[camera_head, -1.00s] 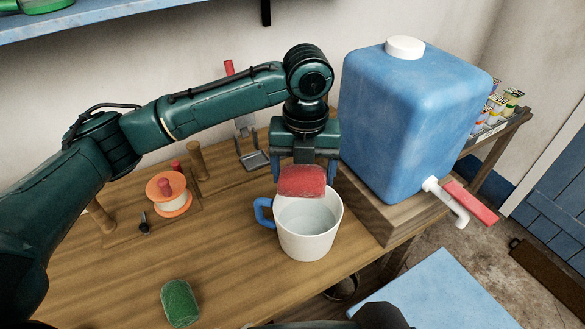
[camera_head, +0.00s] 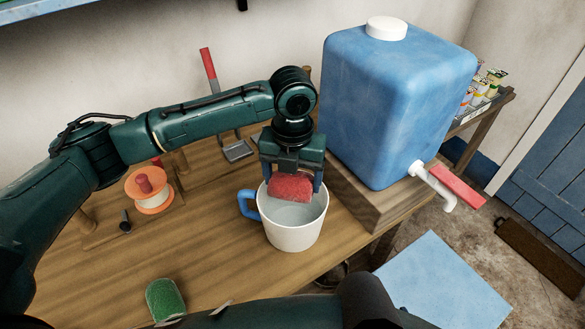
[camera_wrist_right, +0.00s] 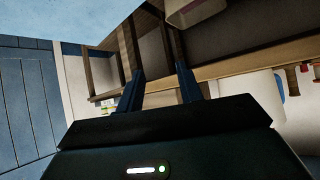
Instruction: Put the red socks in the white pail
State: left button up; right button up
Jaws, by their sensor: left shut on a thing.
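The red socks (camera_head: 290,188), a rolled bundle, are held in my left gripper (camera_head: 291,181) in the head view. They hang at the mouth of the white pail (camera_head: 294,238), over its back part and overlapping the rim in the picture. I cannot tell how far they are below the rim. The pail stands upright on the wooden bench, with a blue handle on its left and a pale inside. My right gripper (camera_wrist_right: 160,90) shows in the right wrist view with its two fingers apart and nothing between them.
A green bundle (camera_head: 165,299) lies at the bench's front. A big blue water tank (camera_head: 395,110) with a red-levered tap stands on a wooden block right of the pail. An orange-rimmed spool (camera_head: 152,199) is at the left. Bare bench (camera_head: 190,255) lies left of the pail.

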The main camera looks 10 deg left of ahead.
aim_at(293, 187)
pick_arm(q)
notch_tip(293, 187, down, 2)
jog(key=shift+f+b, duration=0.25)
jog(key=shift+b, duration=0.65)
jog(key=shift+f+b, duration=0.35)
jog(key=shift+b, duration=0.05)
pick_arm(e)
jog(key=shift+w+a+f+t+y, duration=0.2)
jog(key=shift+a+t+y, duration=0.1)
jog(key=shift+a, duration=0.45)
pick_arm(q)
jog(key=o, duration=0.8)
jog(key=shift+o, duration=1.1)
pick_arm(e)
jog(key=shift+w+d+r, duration=0.1)
jog(key=shift+w+r, duration=0.05)
jog(key=shift+w, duration=0.1)
